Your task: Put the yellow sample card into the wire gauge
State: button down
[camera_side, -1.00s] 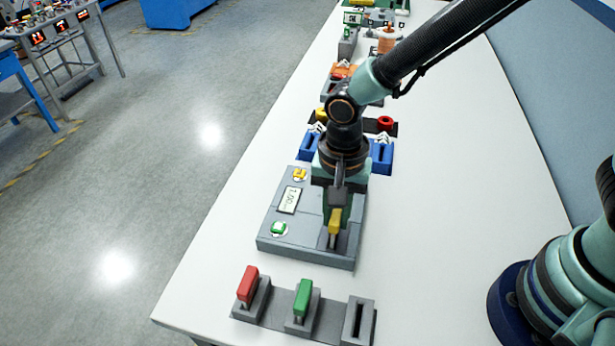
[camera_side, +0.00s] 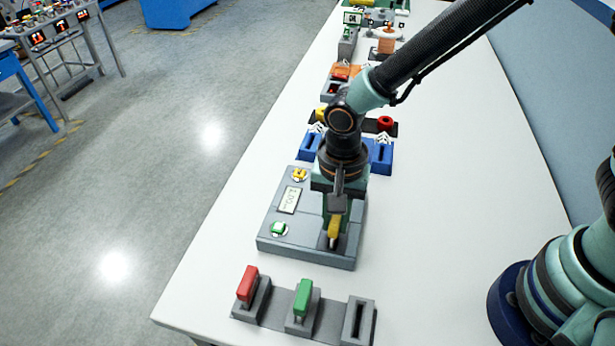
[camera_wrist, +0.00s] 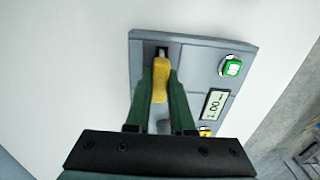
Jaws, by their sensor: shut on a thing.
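The yellow sample card (camera_side: 334,228) is between the fingers of my gripper (camera_side: 336,212), which is shut on its yellow handle. The card is over the slot at the right front of the grey wire gauge (camera_side: 280,241). In the wrist view the yellow handle (camera_wrist: 160,82) lies between the two green fingers of my gripper (camera_wrist: 161,88). A pale tip shows at the dark slot of the gauge (camera_wrist: 200,62). I cannot tell how deep the card's lower end is in the slot. The gauge display reads about 1.00.
In front stands a grey rack (camera_side: 327,321) with a red card (camera_side: 247,284), a green card (camera_side: 302,298) and an empty slot at the right. Blue slotted blocks (camera_side: 382,155) stand behind the gauge. The white table to the right is clear.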

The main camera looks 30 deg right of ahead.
jog(key=shift+f, duration=0.15)
jog(key=shift+c, duration=1.9)
grip_release()
jog(key=shift+r, duration=4)
jog(key=s+d+r+n+t, duration=0.1)
jog(key=d+r+n, duration=0.3)
jog(key=d, duration=0.6)
jog(key=s+d+r+n+t, duration=0.1)
jog(key=d+r+n+t, duration=0.3)
jog(key=d+r, duration=0.4)
jog(key=d+n, duration=0.1)
jog(key=d, duration=0.2)
jog(key=shift+d+t, duration=0.15)
jog(key=shift+t, duration=0.15)
